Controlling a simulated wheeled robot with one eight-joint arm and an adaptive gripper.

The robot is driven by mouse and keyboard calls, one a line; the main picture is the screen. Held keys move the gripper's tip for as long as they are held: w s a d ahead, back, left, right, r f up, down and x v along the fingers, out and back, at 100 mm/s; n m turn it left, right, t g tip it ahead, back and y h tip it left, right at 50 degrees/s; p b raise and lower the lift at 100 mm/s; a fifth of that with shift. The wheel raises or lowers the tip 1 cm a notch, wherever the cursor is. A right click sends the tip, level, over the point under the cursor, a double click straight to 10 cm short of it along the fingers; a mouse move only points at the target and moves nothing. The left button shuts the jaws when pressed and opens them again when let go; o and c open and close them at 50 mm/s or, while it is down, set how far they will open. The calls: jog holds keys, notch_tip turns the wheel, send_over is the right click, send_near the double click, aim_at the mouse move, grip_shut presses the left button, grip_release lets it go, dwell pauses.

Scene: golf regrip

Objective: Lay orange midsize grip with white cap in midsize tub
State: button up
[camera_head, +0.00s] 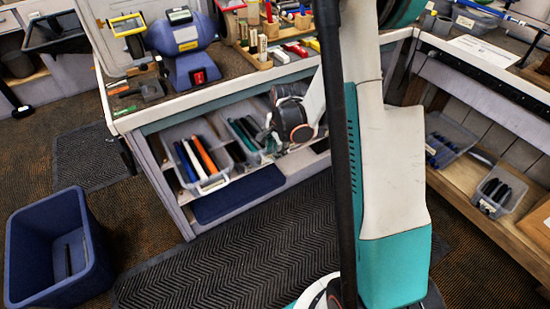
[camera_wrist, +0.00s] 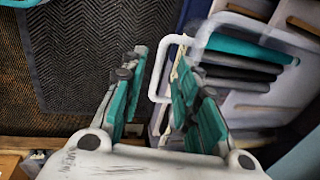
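An orange grip (camera_head: 204,152) lies beside white and blue grips in a clear tub (camera_head: 215,184) on the shelf under the bench. I cannot make out a white cap on it. A second clear tub (camera_head: 232,121) stands just right of it with dark and teal grips. My gripper (camera_head: 268,138) is near this second tub's right side, partly hidden by its own wrist. In the wrist view my gripper (camera_wrist: 155,90) is open, with a pale tub rim (camera_wrist: 157,75) between or just beyond its fingers. A teal grip (camera_wrist: 245,47) and dark grips lie right of it. I cannot read which tub is midsize.
A blue bin (camera_head: 88,232) stands on the floor at left with a dark piece inside. The bench top (camera_head: 240,85) above the shelf overhangs the tubs. More tubs (camera_head: 500,190) sit on a right-hand shelf. A ribbed mat (camera_head: 230,250) covers clear floor in front.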

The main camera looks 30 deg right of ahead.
jog(key=shift+w+f+b, duration=0.15)
jog(key=shift+f+b, duration=0.1)
jog(key=shift+f, duration=0.6)
jog(key=shift+w+f+b, duration=0.15)
jog(key=shift+f+b, duration=0.05)
jog(key=shift+f, duration=0.6)
grip_shut()
